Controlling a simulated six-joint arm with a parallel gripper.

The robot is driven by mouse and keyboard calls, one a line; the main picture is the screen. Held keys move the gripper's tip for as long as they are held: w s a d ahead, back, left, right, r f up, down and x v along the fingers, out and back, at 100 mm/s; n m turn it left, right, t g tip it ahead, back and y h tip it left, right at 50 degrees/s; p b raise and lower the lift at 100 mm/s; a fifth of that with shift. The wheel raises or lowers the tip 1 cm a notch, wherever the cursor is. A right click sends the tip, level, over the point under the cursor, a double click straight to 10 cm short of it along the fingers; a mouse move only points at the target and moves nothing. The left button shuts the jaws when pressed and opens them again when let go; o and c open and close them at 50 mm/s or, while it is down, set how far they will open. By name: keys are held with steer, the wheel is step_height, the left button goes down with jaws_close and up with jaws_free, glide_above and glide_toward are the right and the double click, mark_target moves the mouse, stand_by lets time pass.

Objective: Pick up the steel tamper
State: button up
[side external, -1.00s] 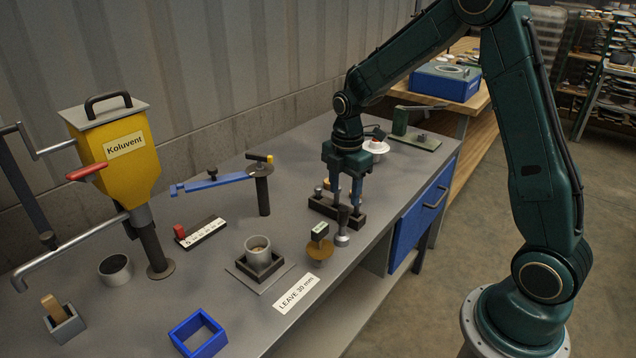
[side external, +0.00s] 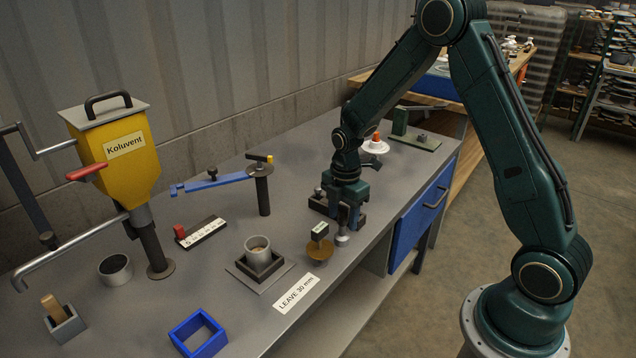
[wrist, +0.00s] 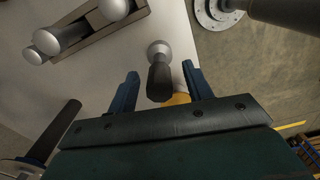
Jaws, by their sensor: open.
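The steel tamper stands at the bench's front edge with a bright steel foot (side external: 342,240) and a dark handle. In the side view my gripper (side external: 346,226) is over it and hides most of the handle. In the wrist view the tamper's dark handle (wrist: 160,82) points toward the camera between my open, spread fingers (wrist: 160,72). A gap shows on each side of the handle, so neither finger appears to touch it. The steel foot shows beyond the fingertips.
A dark rack (side external: 320,206) with several round-ended tools stands just behind, partly hidden by my gripper. A brass disc (side external: 320,250) with a dark tag is close on the left. Further left are a cup in a square holder (side external: 258,262) and the label (side external: 296,293).

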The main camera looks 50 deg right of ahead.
steer(key=shift+f, duration=0.9)
steer(key=shift+c, duration=0.3)
jaws_close()
